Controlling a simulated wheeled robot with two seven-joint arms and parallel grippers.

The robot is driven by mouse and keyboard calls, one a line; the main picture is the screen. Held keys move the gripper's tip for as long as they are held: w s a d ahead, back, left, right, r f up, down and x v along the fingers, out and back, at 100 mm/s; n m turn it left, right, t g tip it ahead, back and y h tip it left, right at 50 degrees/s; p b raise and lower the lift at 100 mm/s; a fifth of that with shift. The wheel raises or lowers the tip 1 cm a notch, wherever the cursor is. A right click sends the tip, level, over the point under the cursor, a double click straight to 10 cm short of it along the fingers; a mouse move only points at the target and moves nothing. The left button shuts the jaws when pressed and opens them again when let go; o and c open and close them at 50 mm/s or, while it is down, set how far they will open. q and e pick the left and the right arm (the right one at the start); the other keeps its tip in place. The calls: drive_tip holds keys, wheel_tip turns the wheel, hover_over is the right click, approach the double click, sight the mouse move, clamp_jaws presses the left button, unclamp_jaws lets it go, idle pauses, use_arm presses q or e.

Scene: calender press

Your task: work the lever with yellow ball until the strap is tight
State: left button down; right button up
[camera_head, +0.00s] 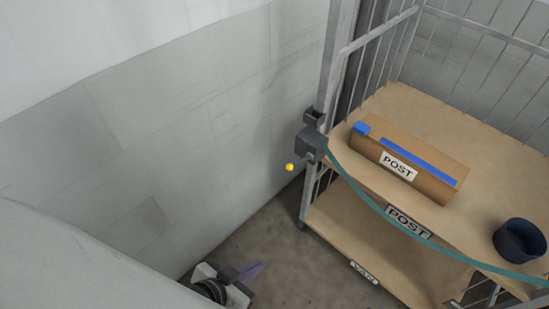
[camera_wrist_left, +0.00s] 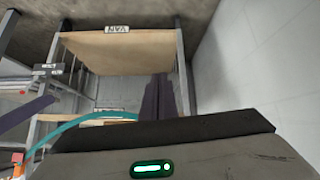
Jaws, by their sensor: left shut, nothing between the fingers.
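The yellow ball (camera_head: 289,167) sits at the end of a short lever on a dark grey ratchet box (camera_head: 311,143) fixed to the left post of the cart. A teal strap (camera_head: 372,203) runs from the box across the cart's front to the lower right and hangs in a sagging curve. It also shows in the left wrist view (camera_wrist_left: 85,122). My left gripper (camera_head: 250,271) is low at the bottom of the head view, below and left of the ball and apart from it. Its purple fingers are together and empty; they also show in the left wrist view (camera_wrist_left: 158,97). My right gripper is not seen.
The cart has a wooden upper shelf (camera_head: 400,105) and a lower shelf (camera_head: 345,235). On the upper shelf lie a brown POST parcel with blue tape (camera_head: 433,184) and a dark round pot (camera_head: 519,241). A grey wall (camera_head: 180,130) stands left. Bare floor (camera_head: 290,265) lies between.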

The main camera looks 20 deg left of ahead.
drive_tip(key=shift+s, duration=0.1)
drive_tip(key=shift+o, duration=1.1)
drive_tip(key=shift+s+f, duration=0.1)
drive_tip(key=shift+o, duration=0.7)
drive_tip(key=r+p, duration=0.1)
drive_tip(key=p, duration=0.1)
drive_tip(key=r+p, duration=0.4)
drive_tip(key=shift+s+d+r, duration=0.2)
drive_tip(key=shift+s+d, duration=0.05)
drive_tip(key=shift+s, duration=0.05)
use_arm(q)
drive_tip(key=w+a+r+m+t+h+p, duration=0.1)
drive_tip(key=w+a+r+t+p, duration=0.1)
drive_tip(key=w+r, duration=1.6)
wheel_tip(320, 180, up, 4)
drive_tip(key=shift+w+a+r+m+p, duration=0.15)
drive_tip(key=shift+w+a+m+p, duration=0.2)
drive_tip(key=shift+a+p, duration=0.4)
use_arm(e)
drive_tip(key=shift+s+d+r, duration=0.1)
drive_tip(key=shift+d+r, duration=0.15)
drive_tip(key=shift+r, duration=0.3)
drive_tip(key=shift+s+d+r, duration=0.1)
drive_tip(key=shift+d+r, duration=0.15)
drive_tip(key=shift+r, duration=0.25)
use_arm(q)
drive_tip(key=shift+d, duration=0.1)
